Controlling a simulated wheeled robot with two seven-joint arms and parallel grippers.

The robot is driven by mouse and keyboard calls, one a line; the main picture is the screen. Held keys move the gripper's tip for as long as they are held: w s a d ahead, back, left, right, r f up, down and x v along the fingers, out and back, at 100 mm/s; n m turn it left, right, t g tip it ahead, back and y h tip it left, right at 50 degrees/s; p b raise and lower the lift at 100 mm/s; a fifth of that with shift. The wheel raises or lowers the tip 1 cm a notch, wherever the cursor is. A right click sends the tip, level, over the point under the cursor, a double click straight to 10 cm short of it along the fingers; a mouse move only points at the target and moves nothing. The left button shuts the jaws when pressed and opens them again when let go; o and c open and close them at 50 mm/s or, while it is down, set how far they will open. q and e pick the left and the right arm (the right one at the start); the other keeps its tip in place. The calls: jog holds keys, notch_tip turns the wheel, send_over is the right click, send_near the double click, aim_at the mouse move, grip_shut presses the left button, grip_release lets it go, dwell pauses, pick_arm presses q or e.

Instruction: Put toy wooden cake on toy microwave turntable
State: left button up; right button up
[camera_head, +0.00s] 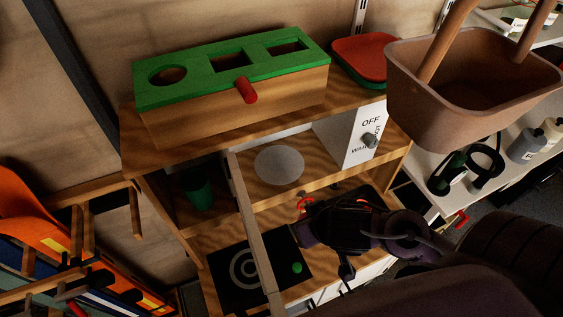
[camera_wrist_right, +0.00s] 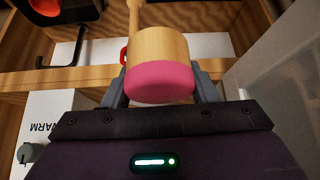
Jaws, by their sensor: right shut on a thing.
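The toy wooden cake, a light wooden cylinder with a pink end (camera_wrist_right: 158,80), is between the fingers of my right gripper (camera_wrist_right: 160,90) in the right wrist view. That gripper is shut on it. In the head view my right gripper (camera_head: 308,222) is in front of the toy microwave, below and right of the turntable; I cannot make out the cake there. The turntable (camera_head: 279,165) is a pale, bare disc on the microwave's wooden floor. The microwave door (camera_head: 258,240) stands open, its edge reaching toward me left of my gripper. My left gripper is not in view.
A green-topped wooden box (camera_head: 235,85) sits on top of the toy kitchen. A control panel (camera_head: 364,135) with a knob flanks the microwave opening on the right. A brown basket (camera_head: 440,110) stands at upper right. In the wrist view a translucent panel (camera_wrist_right: 280,75) is close at right.

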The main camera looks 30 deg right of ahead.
jog(key=shift+w+d+r, duration=0.1)
jog(key=shift+w, duration=0.1)
jog(key=w+p, duration=0.3)
jog(key=w, duration=0.9)
jog(key=shift+w, duration=0.4)
jog(key=w, duration=0.4)
jog(key=shift+w+r+p, duration=0.1)
jog(key=shift+w+p, duration=0.25)
jog(key=shift+w, duration=0.05)
jog(key=shift+f, duration=0.95)
jog(key=shift+s, duration=0.1)
jog(key=shift+f+b, duration=0.25)
jog(key=shift+b, duration=0.1)
jog(key=o, duration=1)
